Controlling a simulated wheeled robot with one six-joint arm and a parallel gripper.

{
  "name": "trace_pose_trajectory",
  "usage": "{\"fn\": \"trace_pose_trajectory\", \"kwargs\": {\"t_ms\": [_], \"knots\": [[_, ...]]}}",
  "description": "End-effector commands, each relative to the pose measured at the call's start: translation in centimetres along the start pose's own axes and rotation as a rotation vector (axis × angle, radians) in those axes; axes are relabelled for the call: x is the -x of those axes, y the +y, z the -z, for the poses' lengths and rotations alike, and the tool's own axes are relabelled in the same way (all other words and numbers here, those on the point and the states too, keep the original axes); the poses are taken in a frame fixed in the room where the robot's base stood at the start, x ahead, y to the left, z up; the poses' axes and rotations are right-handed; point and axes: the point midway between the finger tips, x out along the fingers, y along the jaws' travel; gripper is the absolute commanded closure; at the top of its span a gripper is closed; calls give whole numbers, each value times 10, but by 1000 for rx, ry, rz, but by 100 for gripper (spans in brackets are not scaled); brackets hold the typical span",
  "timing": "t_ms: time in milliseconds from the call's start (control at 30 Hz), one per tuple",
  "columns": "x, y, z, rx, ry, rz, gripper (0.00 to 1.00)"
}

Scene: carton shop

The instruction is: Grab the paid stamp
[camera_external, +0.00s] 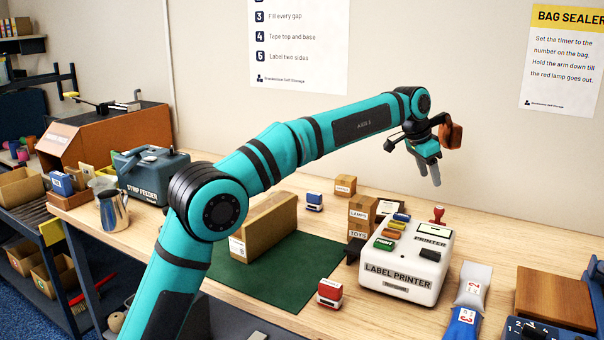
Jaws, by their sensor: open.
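A red-and-white block stamp (331,293) stands on the table at the front right corner of the green mat. A blue-and-white block stamp (314,201) stands behind the mat. A red-handled stamp (437,215) stands behind the label printer. Their lettering is too small to read, so I cannot tell which is the paid stamp. My gripper (429,172) is open and empty, raised above the back of the table near the label printer. It points downward, apart from all the stamps.
The white label printer (405,272) stands right of the green mat (285,278). A tan carton (264,228) stands on the mat. The mat's front part is clear.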

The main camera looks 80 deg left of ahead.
Motion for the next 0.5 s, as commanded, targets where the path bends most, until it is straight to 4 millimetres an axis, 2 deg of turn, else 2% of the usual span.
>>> {"fn": "trace_pose_trajectory", "kwargs": {"t_ms": [300,500], "knots": [[-58,0,0,0,-1,0,46],[-81,0,0,0,0,0,46]]}}
